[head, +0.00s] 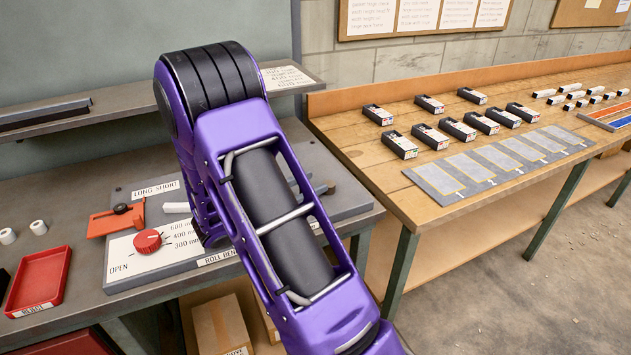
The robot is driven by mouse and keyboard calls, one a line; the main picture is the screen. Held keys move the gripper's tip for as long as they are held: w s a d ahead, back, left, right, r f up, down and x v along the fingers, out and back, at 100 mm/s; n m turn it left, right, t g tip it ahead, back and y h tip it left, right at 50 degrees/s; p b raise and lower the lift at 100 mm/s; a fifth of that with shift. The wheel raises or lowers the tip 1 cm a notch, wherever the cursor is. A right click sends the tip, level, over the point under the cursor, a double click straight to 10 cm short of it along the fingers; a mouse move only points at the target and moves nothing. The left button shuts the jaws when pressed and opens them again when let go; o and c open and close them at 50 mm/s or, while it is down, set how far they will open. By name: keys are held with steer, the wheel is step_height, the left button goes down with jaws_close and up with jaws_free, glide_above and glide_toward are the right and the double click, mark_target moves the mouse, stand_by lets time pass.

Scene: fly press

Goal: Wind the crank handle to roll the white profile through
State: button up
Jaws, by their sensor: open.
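The roll bender (180,268) sits on the grey bench, with a white panel, a red knob (148,241) and lettering reading OPEN, 400 and 300. A short white piece, apparently the end of the white profile (177,207), shows just left of my arm. My purple arm reaches across the middle of the machine and hides much of it. My gripper is hidden behind the arm. No crank handle can be clearly made out; a small dark part (326,188) sticks out right of the arm, and I cannot tell what it is.
An orange stop (115,220) with a black knob stands left of the profile. A red REJECT tray (40,281) and small white pieces (38,227) lie at the left. A shelf (45,118) runs behind. A wooden table (350,130) with several boxes stands right.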

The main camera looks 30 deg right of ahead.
steer(key=shift+w+d, duration=0.1)
steer(key=shift+d, duration=0.95)
jaws_close()
stand_by(0.7)
